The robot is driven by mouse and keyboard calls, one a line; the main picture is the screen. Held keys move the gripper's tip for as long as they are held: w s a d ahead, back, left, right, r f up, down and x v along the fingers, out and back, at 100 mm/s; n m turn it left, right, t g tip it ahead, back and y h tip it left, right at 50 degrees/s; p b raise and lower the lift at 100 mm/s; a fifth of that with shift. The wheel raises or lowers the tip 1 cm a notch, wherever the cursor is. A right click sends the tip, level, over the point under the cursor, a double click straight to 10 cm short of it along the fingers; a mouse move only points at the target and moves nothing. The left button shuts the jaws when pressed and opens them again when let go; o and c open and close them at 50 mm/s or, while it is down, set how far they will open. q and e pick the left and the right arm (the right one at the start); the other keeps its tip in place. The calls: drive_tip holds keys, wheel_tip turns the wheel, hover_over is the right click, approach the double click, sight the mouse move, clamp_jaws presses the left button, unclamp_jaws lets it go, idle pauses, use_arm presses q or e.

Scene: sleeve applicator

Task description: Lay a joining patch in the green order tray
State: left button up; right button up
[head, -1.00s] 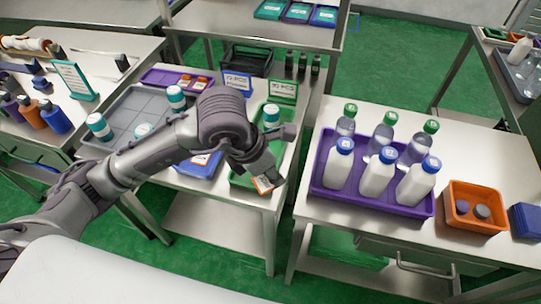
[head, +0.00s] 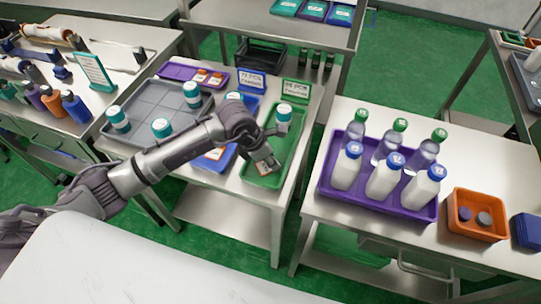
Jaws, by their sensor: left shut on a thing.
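The green order tray (head: 292,146) lies on the middle table, with a white, teal-capped jar (head: 284,113) at its far end. My left gripper (head: 264,166) reaches over the near end of this tray. It is shut on a joining patch (head: 264,169), a small white and orange piece mostly covered by the fingers. I cannot tell whether the patch touches the tray floor. More orange and white patches (head: 209,78) lie in the purple tray (head: 178,71) at the back of the table. My right gripper is out of view.
A blue tray (head: 216,160) lies left of the green one, partly behind my arm. A grey tray (head: 158,97) holds several jars. Sign cards (head: 296,91) stand behind. A purple tray with bottles (head: 328,188) stands on the right table, across a gap.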

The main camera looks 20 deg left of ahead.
use_arm(q)
drive_tip(key=shift+f, duration=0.15)
drive_tip(key=o, duration=0.8)
drive_tip(key=shift+r, duration=0.3)
drive_tip(key=shift+a+r, duration=0.15)
drive_tip(key=shift+r, duration=0.1)
drive_tip(key=b+v, duration=0.1)
drive_tip(key=v, duration=1)
drive_tip(key=shift+s+r+b, duration=0.1)
drive_tip(key=shift+b, duration=0.3)
